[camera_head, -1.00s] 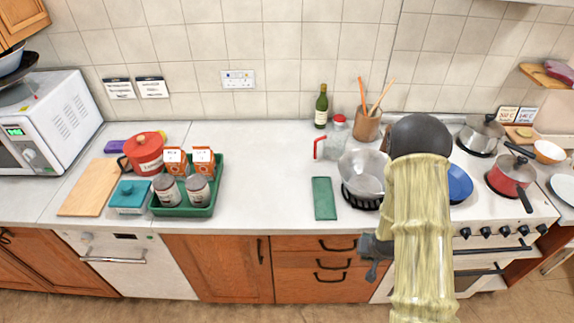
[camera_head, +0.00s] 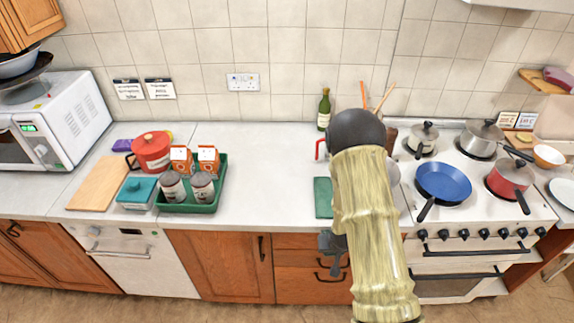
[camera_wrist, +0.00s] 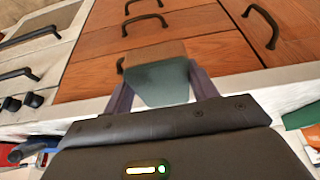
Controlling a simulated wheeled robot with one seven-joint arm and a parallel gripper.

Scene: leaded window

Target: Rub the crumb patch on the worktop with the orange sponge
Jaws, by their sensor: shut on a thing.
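My gripper (camera_wrist: 160,80) is shut on a small block in the wrist view. The block, apparently the orange sponge (camera_wrist: 158,52), has a brownish-orange part at the top and a dark teal-green face towards the camera. It is held above the front edge of the worktop, with wooden drawers behind it. In the head view my forearm hides most of the gripper and the held block. The worktop (camera_head: 265,170) is pale grey. I see no crumb patch on its visible part; some of the worktop is behind my arm.
A green flat cloth or mat (camera_head: 323,198) lies left of my arm. A green tray (camera_head: 190,208) with jars and cartons stands further left. A blue pan (camera_head: 443,182) and a red pot (camera_head: 511,176) are on the hob. The worktop between tray and cloth is clear.

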